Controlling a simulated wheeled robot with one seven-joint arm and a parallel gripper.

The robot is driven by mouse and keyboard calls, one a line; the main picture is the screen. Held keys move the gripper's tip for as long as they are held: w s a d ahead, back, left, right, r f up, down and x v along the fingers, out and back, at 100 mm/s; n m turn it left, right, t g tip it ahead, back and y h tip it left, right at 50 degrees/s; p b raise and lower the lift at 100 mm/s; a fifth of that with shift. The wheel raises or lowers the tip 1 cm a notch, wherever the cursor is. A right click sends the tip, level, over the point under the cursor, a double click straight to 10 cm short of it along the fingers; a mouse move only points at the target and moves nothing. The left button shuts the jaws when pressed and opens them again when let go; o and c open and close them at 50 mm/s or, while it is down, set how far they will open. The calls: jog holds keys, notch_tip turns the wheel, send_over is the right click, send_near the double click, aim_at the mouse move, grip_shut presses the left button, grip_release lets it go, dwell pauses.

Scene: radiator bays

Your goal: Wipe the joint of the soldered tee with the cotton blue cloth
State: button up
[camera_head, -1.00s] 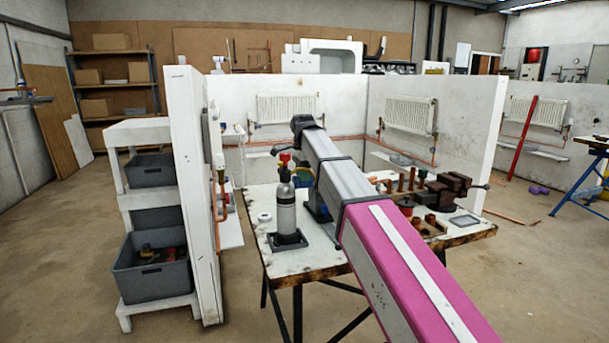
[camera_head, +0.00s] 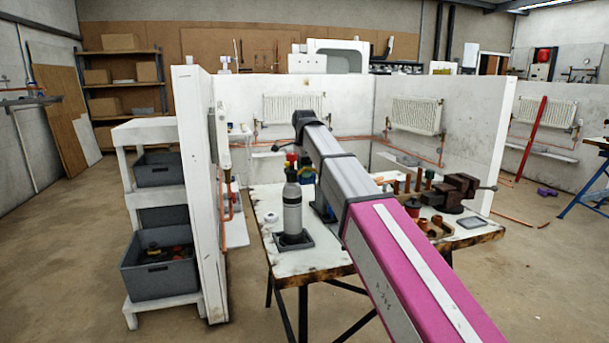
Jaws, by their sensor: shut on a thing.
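My arm reaches forward over the workbench (camera_head: 280,262), and its dark far joint shows in front of the back wall. My gripper is not in view; the arm hides what lies beyond it. Upright copper pieces (camera_head: 407,184) and copper fittings (camera_head: 433,226) are on the right of the bench. I cannot tell whether the soldered tee is among them. A small blue-green thing (camera_head: 306,172) shows beside the arm, partly hidden; I cannot tell what it is. The cotton blue cloth cannot be made out.
A grey bottle (camera_head: 292,210) stands in a dark tray at the bench's left. A white partition (camera_head: 197,190) and shelf with grey bins (camera_head: 160,277) stand left. Floor at far left is open.

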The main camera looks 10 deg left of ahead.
jog(key=shift+r, duration=2.25)
